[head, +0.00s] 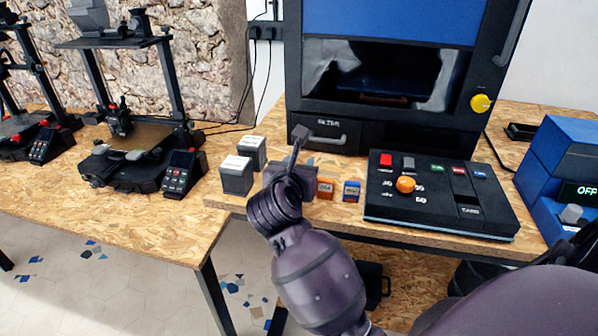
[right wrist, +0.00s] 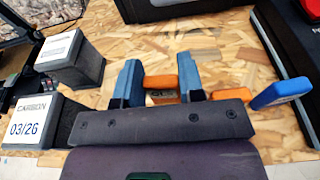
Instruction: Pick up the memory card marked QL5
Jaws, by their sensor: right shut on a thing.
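My right gripper (right wrist: 162,88) is shut on an orange memory card (right wrist: 160,81), which sits between its two blue fingers at the tabletop. The lower part of that card is partly hidden by the gripper, and I cannot read its mark. In the head view the right gripper (head: 292,176) hides the held card. A second orange card (head: 325,188) stands just right of the gripper; it also shows in the right wrist view (right wrist: 232,94). A blue card (head: 351,191) stands further right, also in the right wrist view (right wrist: 282,93). Their small marks are not surely legible. My left gripper is not in view.
Two dark boxes with white tops (head: 236,175) (head: 251,152) stand left of the gripper; one reads CARBON 03/26 (right wrist: 38,120). A black control panel (head: 440,192) lies right of the cards. A large machine (head: 385,90) stands behind. 3D printers (head: 125,150) stand at left.

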